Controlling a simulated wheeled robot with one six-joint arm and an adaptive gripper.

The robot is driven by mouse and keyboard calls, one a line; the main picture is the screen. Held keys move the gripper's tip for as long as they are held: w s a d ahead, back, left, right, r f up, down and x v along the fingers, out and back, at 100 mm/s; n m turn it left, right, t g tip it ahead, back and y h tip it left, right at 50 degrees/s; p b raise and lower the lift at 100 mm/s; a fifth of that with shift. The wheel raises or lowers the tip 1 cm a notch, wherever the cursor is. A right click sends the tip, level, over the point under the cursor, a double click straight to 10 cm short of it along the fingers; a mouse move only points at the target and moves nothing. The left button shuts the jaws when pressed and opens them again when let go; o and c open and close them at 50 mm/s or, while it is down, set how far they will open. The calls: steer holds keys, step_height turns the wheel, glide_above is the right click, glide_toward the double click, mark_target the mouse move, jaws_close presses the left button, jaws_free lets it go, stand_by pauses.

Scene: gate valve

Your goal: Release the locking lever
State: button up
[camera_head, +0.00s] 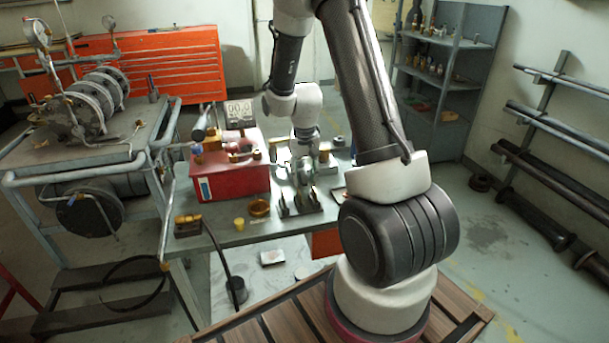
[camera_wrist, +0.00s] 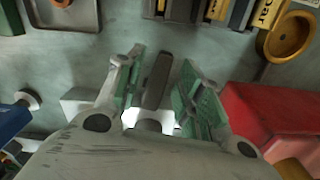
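My gripper (camera_wrist: 162,72) is open, with green pads on the inner faces of its fingers. A dark grey bar-shaped lever (camera_wrist: 157,80) lies between the two fingers, with a visible gap on each side. It appears to be the locking lever, rising from a pale base (camera_wrist: 150,118) partly hidden by my gripper's body. I cannot tell its depth relative to the fingertips. In the head view my gripper (camera_head: 304,168) points down over the workbench among metal fittings, and its fingers and the lever are too small to tell apart.
A red box (camera_head: 230,175) stands on the workbench (camera_head: 225,238) left of my gripper; its side shows close on the right in the wrist view (camera_wrist: 265,122). A grey tray (camera_wrist: 62,18) lies at upper left.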

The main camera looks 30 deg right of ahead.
jaws_close()
steer(key=shift+s+d+n, duration=0.15)
steer(key=shift+d+n, duration=0.2)
steer(key=shift+n, duration=0.75)
jaws_free()
steer(key=shift+r, duration=0.1)
step_height(320, 180, up, 12)
steer(key=shift+s, duration=0.1)
